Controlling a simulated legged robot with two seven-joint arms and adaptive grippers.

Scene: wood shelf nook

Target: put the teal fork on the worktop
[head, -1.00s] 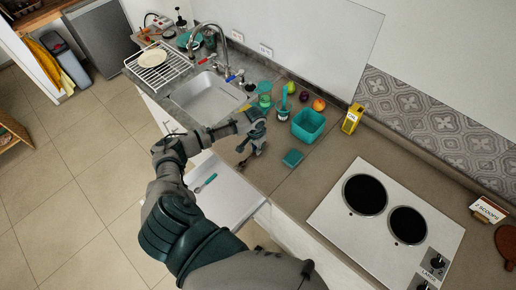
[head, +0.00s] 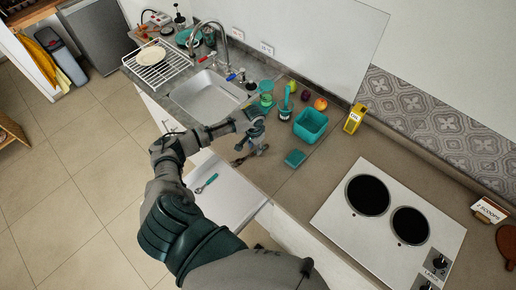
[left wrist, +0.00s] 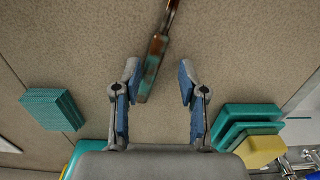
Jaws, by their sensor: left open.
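My left gripper (head: 257,149) is over the worktop (head: 270,182), between the sink and the teal sponge-like block. In the left wrist view its two blue-padded fingers (left wrist: 157,85) are open and apart. A utensil with a teal handle and brown, shiny upper part, seemingly the teal fork (left wrist: 152,65), lies on the worktop; its teal end is between the fingers without visible contact. Its far end is cut off by the frame. In the head view it shows as a dark shape (head: 239,161) beside the gripper. Another teal-handled utensil (head: 207,183) lies in the open drawer (head: 225,205); its head is too small to identify.
The teal block (head: 294,158), a teal open bin (head: 310,124), a yellow box (head: 353,118) and fruit (head: 320,104) stand right of the gripper. The sink (head: 208,95) is behind left, the hob (head: 388,215) front right. Worktop between block and hob is clear.

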